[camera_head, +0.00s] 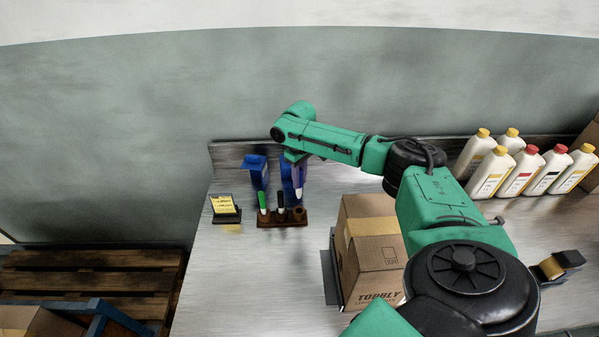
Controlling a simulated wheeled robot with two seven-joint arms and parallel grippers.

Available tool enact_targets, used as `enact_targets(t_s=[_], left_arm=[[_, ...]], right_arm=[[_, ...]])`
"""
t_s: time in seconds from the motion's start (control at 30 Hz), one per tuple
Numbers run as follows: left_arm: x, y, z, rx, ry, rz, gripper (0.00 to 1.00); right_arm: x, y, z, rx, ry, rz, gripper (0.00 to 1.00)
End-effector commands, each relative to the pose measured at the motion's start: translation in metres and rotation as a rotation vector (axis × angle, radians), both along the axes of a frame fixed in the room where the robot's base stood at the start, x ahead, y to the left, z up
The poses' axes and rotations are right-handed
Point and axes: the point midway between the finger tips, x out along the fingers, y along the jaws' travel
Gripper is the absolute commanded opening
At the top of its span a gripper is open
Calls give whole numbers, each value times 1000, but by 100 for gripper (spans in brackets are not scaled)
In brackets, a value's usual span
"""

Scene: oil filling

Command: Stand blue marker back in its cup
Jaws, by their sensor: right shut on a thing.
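My right gripper (295,158) reaches in over the table from the right arm and points down. It is shut on the blue marker (298,179), which hangs roughly upright with its pale end low. The marker is above the right-hand cup (299,213) of a brown wooden holder (283,222); whether its lower end touches the cup is too small to tell. A green marker (263,201) and a black marker (280,202) stand in the holder's other cups. My left gripper is not in view.
A cardboard box (369,255) stands to the right. Several oil bottles (492,173) line the back right. The table's front left is clear.

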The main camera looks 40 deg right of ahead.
Motion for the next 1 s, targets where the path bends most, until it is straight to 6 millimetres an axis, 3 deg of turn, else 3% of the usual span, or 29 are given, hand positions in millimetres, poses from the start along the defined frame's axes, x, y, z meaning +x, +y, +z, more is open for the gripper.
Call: enact_targets(t_s=[0.03, 0.6, 1.0], left_arm=[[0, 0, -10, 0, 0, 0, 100], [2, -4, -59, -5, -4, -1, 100], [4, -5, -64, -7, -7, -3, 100]], right_arm=[[0, 0, -8, 0, 0, 0, 0], [0, 0, -47, 0, -1, 0, 0], [0, 0, -78, 0, 0, 0, 0]])
